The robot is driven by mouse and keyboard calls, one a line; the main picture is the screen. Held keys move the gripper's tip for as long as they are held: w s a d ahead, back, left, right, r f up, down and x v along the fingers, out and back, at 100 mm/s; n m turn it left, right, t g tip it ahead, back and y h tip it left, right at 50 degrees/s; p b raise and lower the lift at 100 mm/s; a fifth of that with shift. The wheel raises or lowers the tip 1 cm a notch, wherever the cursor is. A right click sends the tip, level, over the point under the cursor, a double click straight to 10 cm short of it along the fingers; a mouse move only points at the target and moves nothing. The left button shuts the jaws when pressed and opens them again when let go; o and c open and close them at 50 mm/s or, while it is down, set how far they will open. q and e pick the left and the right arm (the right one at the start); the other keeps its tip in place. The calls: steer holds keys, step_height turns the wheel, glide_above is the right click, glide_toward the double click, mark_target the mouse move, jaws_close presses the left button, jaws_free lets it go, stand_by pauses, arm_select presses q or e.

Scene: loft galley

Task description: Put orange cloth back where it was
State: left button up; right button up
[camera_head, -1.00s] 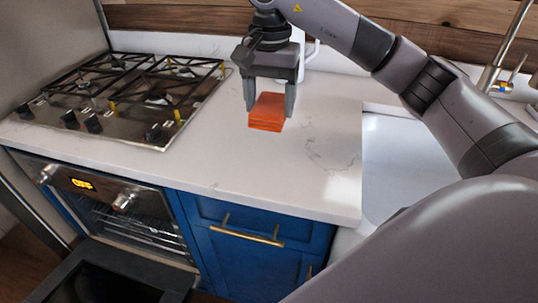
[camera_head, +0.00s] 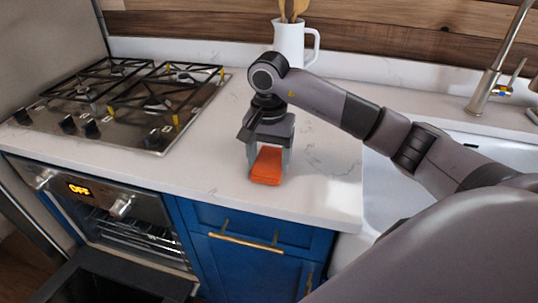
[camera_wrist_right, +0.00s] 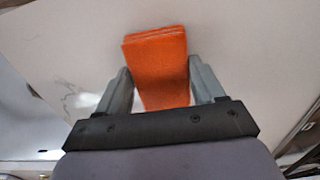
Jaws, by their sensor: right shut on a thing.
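The orange cloth (camera_head: 267,168) is a folded block over the white counter, to the right of the stove and near the counter's front edge. My right gripper (camera_head: 269,156) points down and is shut on the cloth, one finger at each side. In the right wrist view the cloth (camera_wrist_right: 158,68) sits between the two fingers. I cannot tell whether the cloth touches the counter. My left gripper is not in view.
A gas stove (camera_head: 135,100) fills the left of the counter. A white jug (camera_head: 290,45) with utensils stands at the back wall. The sink (camera_head: 400,185) and tap (camera_head: 490,80) are on the right. Bare counter (camera_head: 210,150) lies left of the cloth. The oven door below hangs open.

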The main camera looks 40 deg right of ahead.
mark_target(269, 161)
steer(key=shift+f, duration=0.15)
steer(key=o, duration=0.9)
steer(key=shift+o, duration=0.2)
steer(key=shift+r, duration=0.6)
step_height(269, 161, up, 11)
